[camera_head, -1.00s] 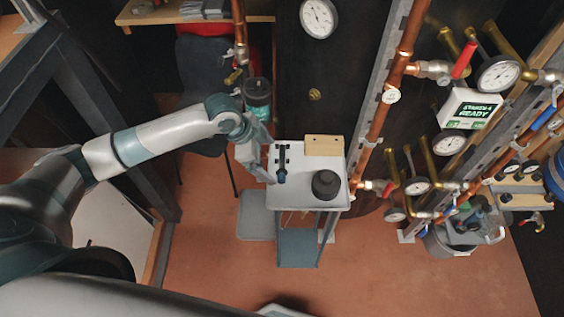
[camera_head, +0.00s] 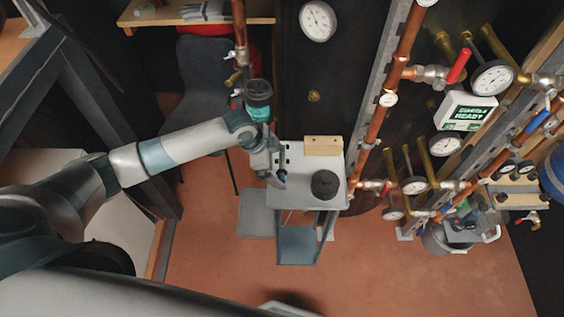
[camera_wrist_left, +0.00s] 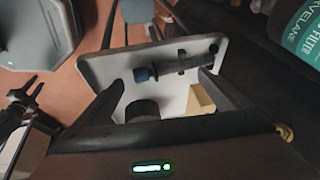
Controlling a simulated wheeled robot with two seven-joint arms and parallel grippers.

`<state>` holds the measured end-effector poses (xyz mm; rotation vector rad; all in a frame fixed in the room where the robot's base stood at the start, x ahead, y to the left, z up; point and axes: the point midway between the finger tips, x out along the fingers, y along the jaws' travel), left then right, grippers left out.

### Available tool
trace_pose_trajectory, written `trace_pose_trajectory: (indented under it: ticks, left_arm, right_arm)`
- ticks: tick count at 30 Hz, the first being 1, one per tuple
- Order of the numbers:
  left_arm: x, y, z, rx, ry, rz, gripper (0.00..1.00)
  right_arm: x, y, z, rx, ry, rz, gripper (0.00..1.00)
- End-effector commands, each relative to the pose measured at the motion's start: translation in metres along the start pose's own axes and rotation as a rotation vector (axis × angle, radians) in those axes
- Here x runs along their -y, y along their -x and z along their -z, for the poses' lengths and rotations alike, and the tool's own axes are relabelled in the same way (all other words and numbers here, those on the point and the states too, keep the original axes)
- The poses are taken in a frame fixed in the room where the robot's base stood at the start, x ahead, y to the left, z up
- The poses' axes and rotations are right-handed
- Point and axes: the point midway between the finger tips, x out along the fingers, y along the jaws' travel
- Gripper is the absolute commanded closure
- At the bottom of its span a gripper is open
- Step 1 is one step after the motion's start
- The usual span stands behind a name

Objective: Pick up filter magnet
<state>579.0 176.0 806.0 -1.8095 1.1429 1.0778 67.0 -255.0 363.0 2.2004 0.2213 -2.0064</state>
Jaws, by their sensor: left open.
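The filter magnet looks to be a dark rod with a blue end (camera_wrist_left: 145,75); it lies on a small white-topped stand (camera_wrist_left: 100,70). In the head view only its blue end (camera_head: 283,175) shows beside my gripper; the rest is hidden. My left gripper (camera_head: 275,181) is over the left part of the stand top (camera_head: 300,195). In the left wrist view, its two fingers (camera_wrist_left: 161,80) are apart with nothing held. The rod lies across the picture just past the fingertips, its blue end between them.
A black round cap (camera_head: 325,184) and a light wooden block (camera_head: 323,145) share the stand top. A teal-labelled filter canister (camera_head: 258,98) hangs behind my left wrist. Copper pipes with gauges (camera_head: 415,185) rise close on the right.

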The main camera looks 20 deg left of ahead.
Motion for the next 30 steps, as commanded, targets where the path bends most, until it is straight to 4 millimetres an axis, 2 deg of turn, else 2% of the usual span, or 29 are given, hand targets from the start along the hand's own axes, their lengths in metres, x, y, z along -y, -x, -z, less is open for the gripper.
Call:
trace_pose_trajectory:
  ticks: [6, 20, 23, 30]
  left_arm:
    - [0.000, -0.015, -0.001, 0.000, 0.001, 0.000, 0.05]
    - [0.000, -0.016, -0.001, 0.001, 0.000, 0.000, 0.05]
    - [0.000, -0.016, -0.001, 0.001, 0.000, 0.000, 0.26]
    - [-0.001, -0.017, -0.002, 0.002, 0.000, -0.001, 0.84]
  right_arm:
    - [0.000, 0.005, 0.000, 0.000, 0.000, 0.000, 0.69]
    - [0.000, 0.004, 0.000, 0.001, 0.000, 0.000, 0.69]
    - [-0.001, 0.004, 0.000, 0.001, 0.001, -0.001, 0.69]
    - [-0.001, 0.004, 0.000, 0.001, 0.000, -0.001, 0.69]
